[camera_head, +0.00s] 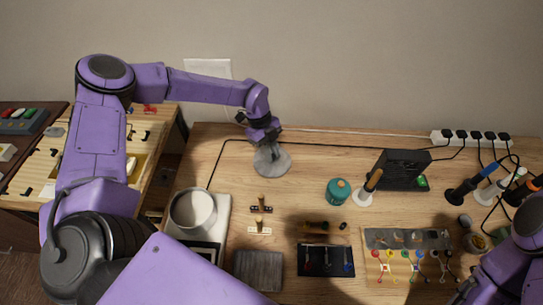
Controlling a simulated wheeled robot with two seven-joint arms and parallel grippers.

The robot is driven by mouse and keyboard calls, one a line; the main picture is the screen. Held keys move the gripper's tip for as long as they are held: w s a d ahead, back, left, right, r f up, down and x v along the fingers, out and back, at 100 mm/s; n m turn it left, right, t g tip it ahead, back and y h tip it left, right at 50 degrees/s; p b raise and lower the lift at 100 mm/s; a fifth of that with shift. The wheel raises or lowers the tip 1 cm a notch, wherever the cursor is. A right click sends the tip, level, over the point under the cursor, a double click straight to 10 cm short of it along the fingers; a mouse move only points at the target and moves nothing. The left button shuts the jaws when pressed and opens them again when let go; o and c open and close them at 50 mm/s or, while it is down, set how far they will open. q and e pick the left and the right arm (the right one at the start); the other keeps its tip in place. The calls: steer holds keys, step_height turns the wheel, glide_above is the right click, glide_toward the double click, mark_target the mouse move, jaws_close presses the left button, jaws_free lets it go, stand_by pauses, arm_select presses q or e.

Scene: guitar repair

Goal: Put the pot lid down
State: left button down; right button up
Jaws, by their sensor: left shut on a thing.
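My left gripper (266,140) is shut on the pot lid (271,163), a round grey disc, near the back of the wooden table. The lid is at or just above the tabletop; I cannot tell whether it touches. The gripper is over the lid's middle and hides its knob. The pale pot (193,211) stands uncovered on a white hot plate (223,213), to the left and nearer to me. Part of my right arm shows at the lower right corner, but its gripper is not in view.
A black cable (330,144) runs along the back to a power strip (470,140). Bare wood (310,168) lies right of the lid.

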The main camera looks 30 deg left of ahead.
arm_select(q)
step_height(320, 180, down, 3)
steer(key=shift+w+r, duration=0.1)
steer(key=shift+f, duration=0.45)
steer(key=c, duration=1)
jaws_free()
steer(key=b+v, duration=0.1)
steer(key=v, duration=1.1)
steer(key=shift+b, duration=0.4)
steer(key=shift+d, duration=0.1)
